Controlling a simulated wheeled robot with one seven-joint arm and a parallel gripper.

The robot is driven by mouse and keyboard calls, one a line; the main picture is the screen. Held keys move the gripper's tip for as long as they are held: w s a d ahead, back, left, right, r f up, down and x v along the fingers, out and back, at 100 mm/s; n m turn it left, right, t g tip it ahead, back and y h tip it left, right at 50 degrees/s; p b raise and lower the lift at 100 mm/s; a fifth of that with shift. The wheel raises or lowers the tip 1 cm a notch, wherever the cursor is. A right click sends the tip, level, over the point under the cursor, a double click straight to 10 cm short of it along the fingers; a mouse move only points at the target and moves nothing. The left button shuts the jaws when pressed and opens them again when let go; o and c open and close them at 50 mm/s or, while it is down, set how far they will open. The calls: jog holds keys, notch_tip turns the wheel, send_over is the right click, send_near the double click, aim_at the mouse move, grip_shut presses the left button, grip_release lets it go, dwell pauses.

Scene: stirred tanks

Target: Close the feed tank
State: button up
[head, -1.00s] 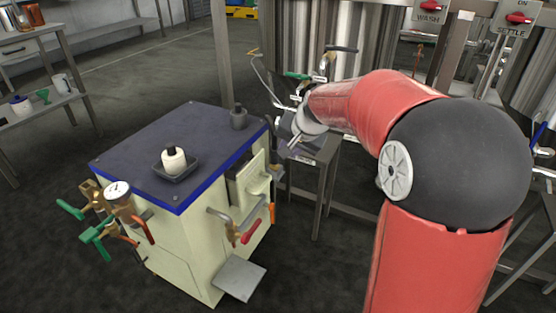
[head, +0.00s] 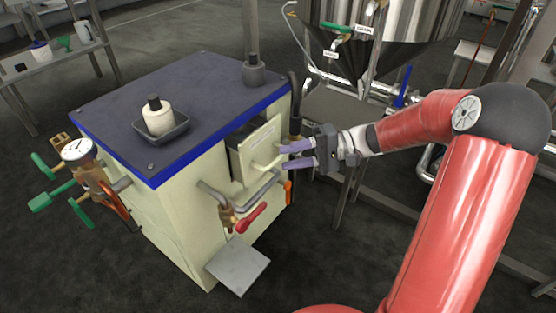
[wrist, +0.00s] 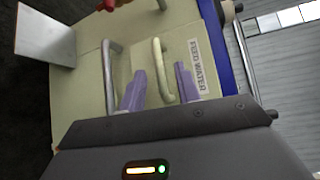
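The feed tank is a cream drawer front (head: 258,148) marked FEED WATER (wrist: 198,66) in the side of a cream cabinet with a dark, blue-edged top. It stands out from the cabinet, with a dark gap behind it. Its cream bar handle (wrist: 159,68) shows in the wrist view. My gripper (head: 283,158) is open, with two purple fingers pointing at the drawer front. In the wrist view my fingers (wrist: 160,84) lie on either side of the handle, apart from each other. I cannot tell whether they touch it.
A grey pipe (head: 228,196) with a red-handled valve (head: 250,217) runs just below the drawer. A grey plate (head: 238,266) juts out lower down. A white bottle (head: 157,116) stands in a tray on the cabinet top. A steel tank (head: 400,40) stands behind.

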aim_at(280, 159)
jog(key=shift+s+a+f, duration=0.15)
jog(key=shift+a, duration=0.8)
jog(key=shift+s+a+f, duration=0.15)
jog(key=shift+a, duration=0.8)
grip_shut()
